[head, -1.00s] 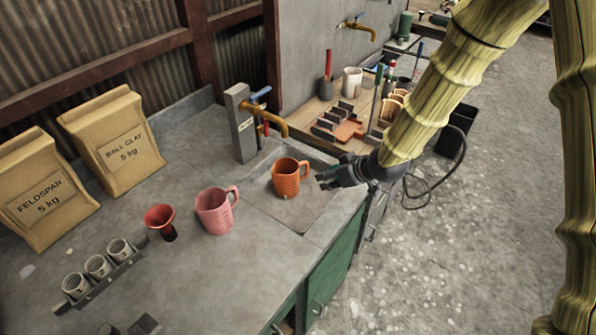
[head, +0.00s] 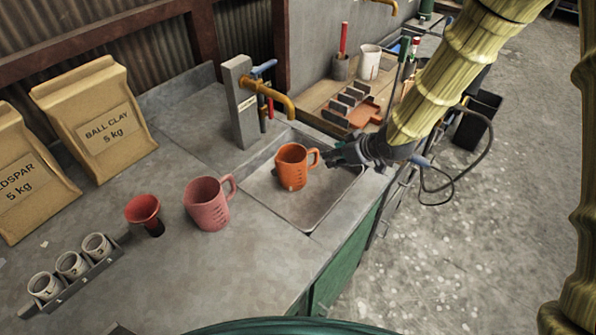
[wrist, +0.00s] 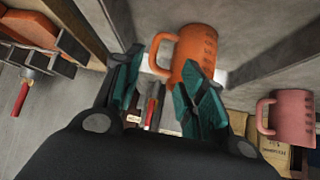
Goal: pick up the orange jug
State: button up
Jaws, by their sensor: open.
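The orange jug (head: 291,167) stands upright in the shallow sink under the tap, with its handle toward the right, toward my gripper. My gripper (head: 334,156) is just right of the handle in the head view, its fingers pointing left at the jug. In the wrist view, the orange jug (wrist: 193,55) is just beyond the fingertips. My gripper (wrist: 165,85) is open there, with its two teal-padded fingers spread. The handle appears between or just beyond the fingertips; I cannot tell whether they touch it.
A pink jug (head: 208,204) stands on the counter left of the sink, with a red funnel (head: 143,209) beyond it. The brass tap (head: 272,93) rises behind the orange jug. A rack of small cups (head: 72,264) and clay bags (head: 98,122) stand further left.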

jog(key=shift+w+d+p+x, duration=0.15)
jog(key=shift+p+x, duration=0.45)
jog(key=shift+x, duration=1.25)
jog(key=shift+d+p+x, duration=0.1)
jog(key=shift+p+x, duration=0.45)
jog(key=shift+x, duration=1.35)
jog(key=shift+w+d+p+x, duration=0.15)
jog(key=shift+p+x, duration=0.45)
jog(key=shift+x, duration=1.25)
jog(key=shift+f, duration=0.1)
grip_shut()
